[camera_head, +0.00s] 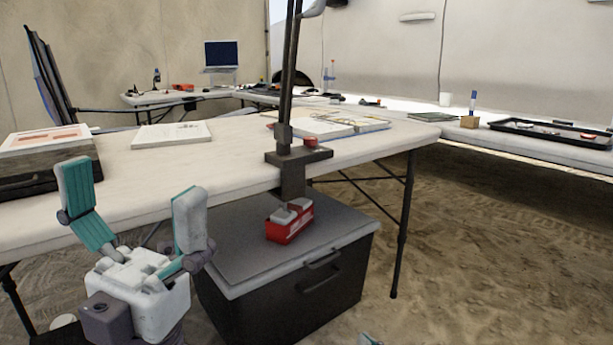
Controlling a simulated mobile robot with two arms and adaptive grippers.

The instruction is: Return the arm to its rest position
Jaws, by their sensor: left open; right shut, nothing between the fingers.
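My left gripper (132,195) is in the lower left, in front of the white table (225,165). Its two teal-and-grey fingers are spread wide and point up, with nothing between them. Of my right gripper (369,340), only a small teal tip shows at the bottom edge, right of the middle. It is shut and holds nothing visible; the rest of it and most of both arms are outside the picture.
A black case with a grey lid (240,240) stands below the table's front edge, right of my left gripper. A red box (290,228) sits on the lid. A dark clamp post (291,165) rises at the table edge. Sandy floor (500,250) is clear to the right.

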